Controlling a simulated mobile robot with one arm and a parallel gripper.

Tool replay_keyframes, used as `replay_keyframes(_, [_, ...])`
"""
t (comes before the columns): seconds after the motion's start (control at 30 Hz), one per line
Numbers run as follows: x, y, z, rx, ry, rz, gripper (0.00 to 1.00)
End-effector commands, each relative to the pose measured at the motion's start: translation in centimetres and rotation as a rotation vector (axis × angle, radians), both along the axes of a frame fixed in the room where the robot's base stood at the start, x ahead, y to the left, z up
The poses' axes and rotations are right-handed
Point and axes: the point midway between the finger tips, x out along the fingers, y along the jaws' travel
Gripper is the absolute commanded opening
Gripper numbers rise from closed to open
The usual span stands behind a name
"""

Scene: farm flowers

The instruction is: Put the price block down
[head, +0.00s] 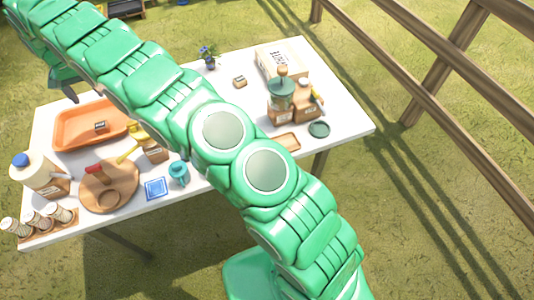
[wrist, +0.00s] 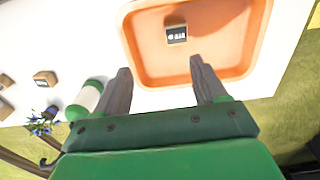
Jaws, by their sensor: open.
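The price block (head: 100,126), small with a dark label, lies in the orange tray (head: 60,142) at the left of the table. The wrist view shows the block (wrist: 176,34) on the tray floor, clear of the tray walls (wrist: 133,50). My gripper (wrist: 162,76) is open and empty. Its two fingers are apart, over the near edge of the tray, with the block beyond their tips and not touched. In the head view a dark fingertip shows beside my arm, above the tray; the rest of the gripper is hidden by the arm.
The white table (head: 222,192) also holds a round wooden board (head: 122,183), a jug (head: 38,172), several small jars, a teal cup (head: 179,172) and a blue card (head: 156,188). A grinder (head: 281,100) and a box stand at the right. A wooden fence is beyond.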

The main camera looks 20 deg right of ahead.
Motion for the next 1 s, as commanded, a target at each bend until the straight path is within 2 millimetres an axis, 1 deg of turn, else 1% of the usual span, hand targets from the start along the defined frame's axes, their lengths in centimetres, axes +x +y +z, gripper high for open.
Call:
replay_keyframes(0.03, [-0.1,-1.2,1.0,-0.005,-0.001,-0.004,0.71])
replay_keyframes(0.13, [-0.3,-3.6,2.7,-0.015,0.000,-0.010,0.71])
replay_keyframes(0.27, [-0.9,-6.7,4.6,-0.028,0.006,-0.017,0.71])
replay_keyframes(0.3, [-1.1,-7.6,5.4,-0.030,0.005,-0.019,0.71])
replay_keyframes(0.4, [-1.9,-10.0,6.6,-0.039,0.011,-0.025,0.71])
replay_keyframes(0.47, [-2.3,-11.4,7.7,-0.041,0.010,-0.027,0.71])
replay_keyframes(0.57, [-3.3,-13.7,8.9,-0.048,0.016,-0.033,0.71])
replay_keyframes(0.6, [-3.7,-14.6,9.5,-0.049,0.015,-0.034,0.71])
replay_keyframes(0.77, [-5.7,-18.2,11.5,-0.056,0.022,-0.041,0.71])
replay_keyframes(1.0, [-9.5,-23.3,13.8,-0.064,0.042,-0.052,0.71])
